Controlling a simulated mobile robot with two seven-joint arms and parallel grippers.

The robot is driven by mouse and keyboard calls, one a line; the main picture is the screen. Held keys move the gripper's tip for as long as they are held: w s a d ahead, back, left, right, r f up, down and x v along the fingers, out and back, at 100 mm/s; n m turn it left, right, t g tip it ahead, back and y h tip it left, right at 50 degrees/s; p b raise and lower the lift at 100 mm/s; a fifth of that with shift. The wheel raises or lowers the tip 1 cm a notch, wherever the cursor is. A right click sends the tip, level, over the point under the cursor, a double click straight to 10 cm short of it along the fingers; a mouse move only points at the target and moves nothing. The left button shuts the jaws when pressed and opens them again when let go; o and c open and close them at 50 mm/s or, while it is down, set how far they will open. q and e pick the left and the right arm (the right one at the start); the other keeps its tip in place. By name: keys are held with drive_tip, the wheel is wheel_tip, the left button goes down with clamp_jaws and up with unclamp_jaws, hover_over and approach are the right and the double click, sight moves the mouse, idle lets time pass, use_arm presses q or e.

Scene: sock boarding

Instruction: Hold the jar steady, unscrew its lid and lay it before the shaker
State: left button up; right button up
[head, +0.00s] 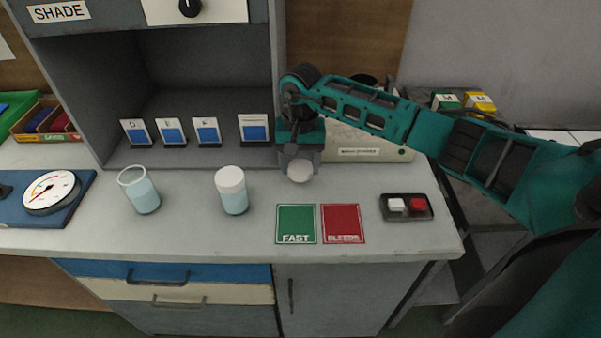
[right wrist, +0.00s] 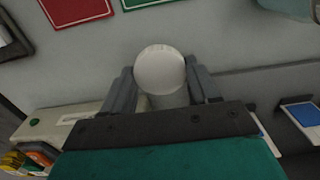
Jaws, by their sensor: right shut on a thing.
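The jar (head: 233,192) stands upright on the counter, with a white top and pale blue contents. My right gripper (head: 299,160) points down in front of a cream box, perhaps the shaker (head: 360,152). It is shut on a white round thing (head: 300,170), which also shows between the fingers in the right wrist view (right wrist: 160,68). The thing looks like a lid, but I cannot tell whether anything is under it. The gripper is to the right of the jar and apart from it. My left gripper is not in view.
An open glass (head: 141,193) with pale blue liquid stands left of the jar. A green card (head: 296,224) and a red card (head: 343,223) lie in front. Small signs (head: 172,132) stand behind.

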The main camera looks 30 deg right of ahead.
sight(301, 168)
wheel_tip(301, 168, down, 4)
drive_tip(key=shift+r, duration=0.25)
drive_tip(key=shift+f, duration=0.15)
drive_tip(key=o, duration=1.2)
drive_tip(key=shift+c, duration=0.2)
